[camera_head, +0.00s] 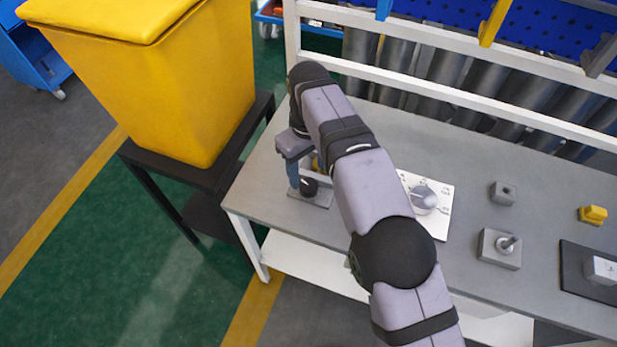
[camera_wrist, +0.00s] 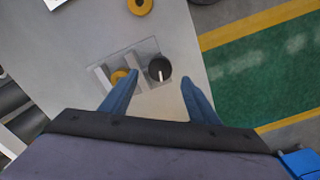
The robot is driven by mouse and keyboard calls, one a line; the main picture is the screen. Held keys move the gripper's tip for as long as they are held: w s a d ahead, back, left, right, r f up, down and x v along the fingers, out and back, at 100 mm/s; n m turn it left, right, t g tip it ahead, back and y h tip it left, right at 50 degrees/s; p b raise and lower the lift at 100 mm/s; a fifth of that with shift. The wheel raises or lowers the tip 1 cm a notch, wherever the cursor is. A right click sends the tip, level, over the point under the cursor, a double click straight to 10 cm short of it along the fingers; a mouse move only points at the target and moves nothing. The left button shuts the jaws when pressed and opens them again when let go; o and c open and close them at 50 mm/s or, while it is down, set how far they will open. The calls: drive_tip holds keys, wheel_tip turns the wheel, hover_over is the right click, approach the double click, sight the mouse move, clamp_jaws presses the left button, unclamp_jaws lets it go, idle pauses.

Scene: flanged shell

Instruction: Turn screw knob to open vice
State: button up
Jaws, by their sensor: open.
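The vice (camera_wrist: 146,48) is a small grey fixture on a flat plate near the table's end. Its round black screw knob (camera_wrist: 160,68), with a pale mark on top, is on its right side in the wrist view. A yellow round part (camera_wrist: 119,77) sits between the vice's pale jaws, partly covered by a finger. My gripper (camera_wrist: 159,80) is open and empty, its blue fingertips on either side of the knob in that view. In the head view the knob (camera_head: 308,187) shows beside my gripper (camera_head: 293,175). I cannot tell the fingertips' exact height over it.
A yellow ring-like part (camera_wrist: 140,5) lies near the vice on the grey table (camera_head: 260,192). A white dial panel (camera_head: 440,215), grey blocks (camera_head: 500,248) and a yellow piece (camera_head: 593,214) stand further right. A yellow bin (camera_head: 180,90) stands left of the table.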

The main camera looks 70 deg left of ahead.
drive_tip(key=shift+r, duration=1)
